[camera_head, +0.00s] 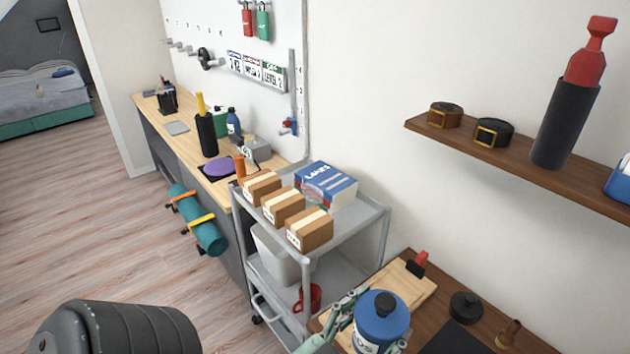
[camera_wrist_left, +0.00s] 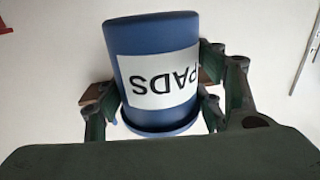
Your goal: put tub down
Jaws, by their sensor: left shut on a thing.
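The tub (camera_head: 381,317) is blue with a white label and a round lid, at the bottom of the head view. Its label reads "PADS" upside down in the left wrist view (camera_wrist_left: 152,75). My left gripper (camera_head: 362,322) is shut on the tub, with green finger links on both sides of it; they also show in the left wrist view (camera_wrist_left: 160,100). The tub appears over the brown wooden surface (camera_head: 408,263) at the lower right. I cannot tell whether its base touches that surface. My right gripper is not in view.
A light wooden board (camera_head: 411,287) with a red-and-black item (camera_head: 417,264) lies beside the tub. A dark round item (camera_head: 466,306) and a brown-handled tool (camera_head: 509,333) stand to the right. A grey cart (camera_head: 352,226) with several boxes stands behind. A wall shelf (camera_head: 520,160) hangs above right.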

